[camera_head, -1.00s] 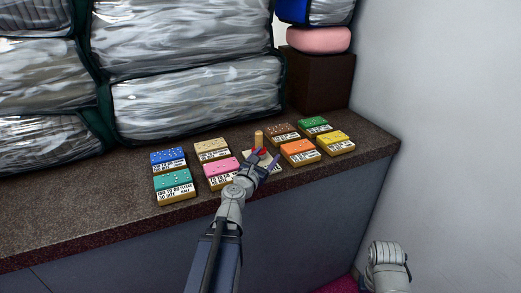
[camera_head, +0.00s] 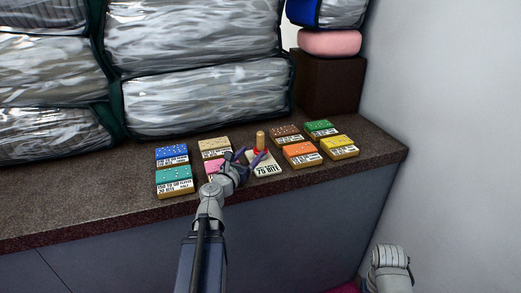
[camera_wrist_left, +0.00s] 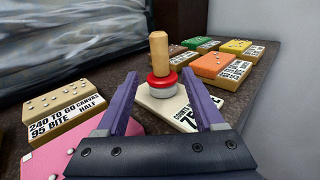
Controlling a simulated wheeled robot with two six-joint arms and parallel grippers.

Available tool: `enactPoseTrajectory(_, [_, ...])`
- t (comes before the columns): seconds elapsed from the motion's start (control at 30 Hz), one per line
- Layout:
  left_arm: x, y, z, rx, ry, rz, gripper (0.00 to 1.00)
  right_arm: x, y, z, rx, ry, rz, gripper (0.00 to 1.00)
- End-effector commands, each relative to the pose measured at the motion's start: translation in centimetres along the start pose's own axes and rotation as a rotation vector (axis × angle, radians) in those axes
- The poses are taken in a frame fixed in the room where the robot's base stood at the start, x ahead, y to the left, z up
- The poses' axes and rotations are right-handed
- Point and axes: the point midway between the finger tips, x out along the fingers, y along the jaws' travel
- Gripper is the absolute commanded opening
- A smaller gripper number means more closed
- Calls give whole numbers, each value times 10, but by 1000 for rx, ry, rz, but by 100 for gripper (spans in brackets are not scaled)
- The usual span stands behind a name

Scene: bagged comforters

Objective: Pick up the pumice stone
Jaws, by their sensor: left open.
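No thing in view is plainly marked as the pumice stone, so I cannot tell which it is. A small piece with an upright tan handle (camera_head: 261,140), red collar and pale base stands on a white labelled card (camera_head: 266,170). In the left wrist view the handled piece (camera_wrist_left: 159,57) is upright, ahead of and between the purple fingers, untouched. My left gripper (camera_head: 243,157) is open and empty, just left of it, over the pink block (camera_head: 214,167), which it partly hides. In the left wrist view the open fingers of my left gripper (camera_wrist_left: 163,85) frame the card (camera_wrist_left: 175,108).
Labelled blocks surround the card: blue (camera_head: 171,154), teal (camera_head: 174,177), tan (camera_head: 213,147), brown (camera_head: 287,134), green (camera_head: 321,127), orange (camera_head: 301,152) and yellow (camera_head: 339,145). Bagged comforters (camera_head: 200,95) stand behind. A dark box (camera_head: 330,82) is at back right. The counter's left (camera_head: 70,195) is clear.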

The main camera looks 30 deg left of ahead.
Motion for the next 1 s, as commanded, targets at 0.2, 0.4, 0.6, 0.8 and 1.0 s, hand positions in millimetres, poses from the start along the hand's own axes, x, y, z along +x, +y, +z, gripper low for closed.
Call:
enactPoseTrajectory(0.2, [40,1,0,1,0,-3,70,0,0,0,0,0,0,50])
enactPoseTrajectory(0.4, [55,0,0,1,0,0,70,0,0,0,0,0,0,50])
enactPoseTrajectory(0.6, [62,0,0,1,0,-1,70,0,0,0,0,0,0,50])
enactPoseTrajectory(0.8, [90,0,-1,1,0,-2,70,1,0,0,0,0,0,50])
enactPoseTrajectory(1.0, [107,-1,-1,1,0,-1,70,1,0,0,0,0,0,50])
